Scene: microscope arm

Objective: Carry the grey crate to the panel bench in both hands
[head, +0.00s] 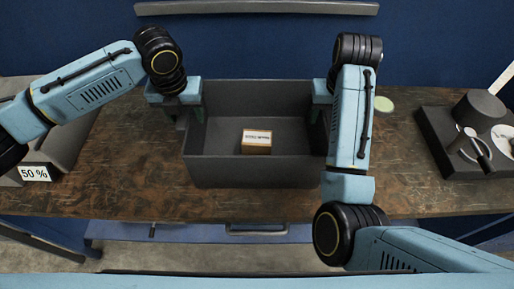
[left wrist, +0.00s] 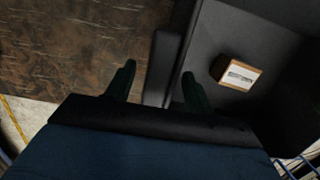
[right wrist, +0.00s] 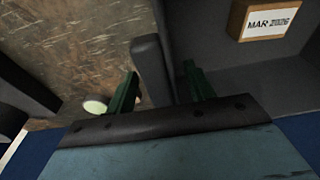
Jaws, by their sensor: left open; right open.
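The grey crate (head: 255,174) stands upright on a brown wooden bench top (head: 140,165) in the head view. A small labelled box (head: 256,141) lies inside it. My left gripper (head: 192,112) is at the crate's left wall, open. In the left wrist view its fingers (left wrist: 159,84) stand on either side of the wall (left wrist: 162,65). My right gripper (head: 320,108) is at the right wall, open. In the right wrist view its fingers (right wrist: 160,84) straddle a grey bar on the crate's side (right wrist: 150,68). I cannot tell whether any finger touches the crate. I cannot identify the panel bench.
A grey bin labelled 50 % (head: 34,173) stands at the left. A dark apparatus with a cylinder (head: 478,112) stands at the right. A pale green disc (head: 383,104) lies behind my right arm. A blue wall with a grey rail (head: 257,8) closes the back.

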